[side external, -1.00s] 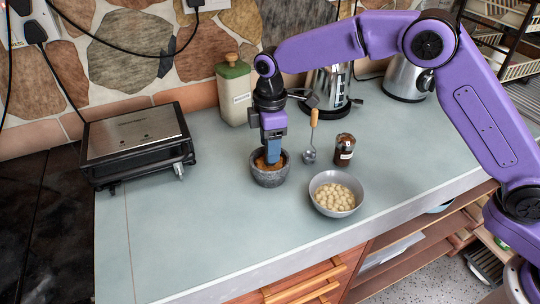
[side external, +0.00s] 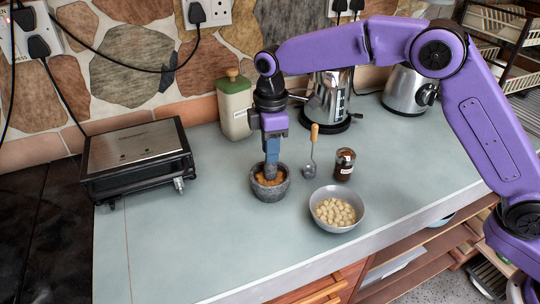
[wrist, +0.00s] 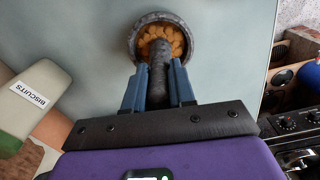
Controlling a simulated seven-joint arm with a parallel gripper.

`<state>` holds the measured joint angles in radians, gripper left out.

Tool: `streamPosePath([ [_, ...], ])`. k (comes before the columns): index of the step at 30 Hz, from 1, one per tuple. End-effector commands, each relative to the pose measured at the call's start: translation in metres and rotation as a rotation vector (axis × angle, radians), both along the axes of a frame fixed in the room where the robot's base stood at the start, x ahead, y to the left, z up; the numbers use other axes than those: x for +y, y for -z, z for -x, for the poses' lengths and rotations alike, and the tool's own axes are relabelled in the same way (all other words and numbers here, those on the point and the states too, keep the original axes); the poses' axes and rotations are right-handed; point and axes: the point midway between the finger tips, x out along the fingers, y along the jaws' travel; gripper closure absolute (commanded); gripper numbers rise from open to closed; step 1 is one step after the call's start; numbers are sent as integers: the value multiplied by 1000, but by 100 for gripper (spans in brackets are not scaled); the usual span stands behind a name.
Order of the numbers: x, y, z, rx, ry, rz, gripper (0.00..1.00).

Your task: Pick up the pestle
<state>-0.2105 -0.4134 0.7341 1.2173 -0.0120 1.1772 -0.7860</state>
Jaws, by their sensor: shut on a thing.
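A dark grey stone pestle (side external: 270,171) stands roughly upright, its lower end at the mortar's mouth. My gripper (side external: 271,158) is shut on its upper part from above, with the blue fingers on either side. In the wrist view the pestle (wrist: 158,65) runs between my two fingers (wrist: 159,85) toward the mortar. The grey stone mortar (side external: 271,191) rests on the counter and holds orange-brown pieces (wrist: 160,37). The pestle's lower tip overlaps these pieces in both views, so I cannot tell whether it touches them.
A bowl of pale nuts (side external: 336,222), a small dark jar (side external: 344,164) and a wooden-handled utensil (side external: 312,150) stand to the right. A biscuit canister (side external: 235,108) and a metal kettle (side external: 330,98) are behind. A grill (side external: 134,158) is at left. The counter's front left is clear.

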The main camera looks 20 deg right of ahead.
Motion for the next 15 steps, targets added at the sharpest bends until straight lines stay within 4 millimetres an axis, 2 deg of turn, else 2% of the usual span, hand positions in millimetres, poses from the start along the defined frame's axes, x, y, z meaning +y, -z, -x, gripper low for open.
streamPosePath([
  [10, -24, -57, 41, -3, 0, -2, 100],
  [15, -41, -72, 70, -1, 0, -1, 100],
])
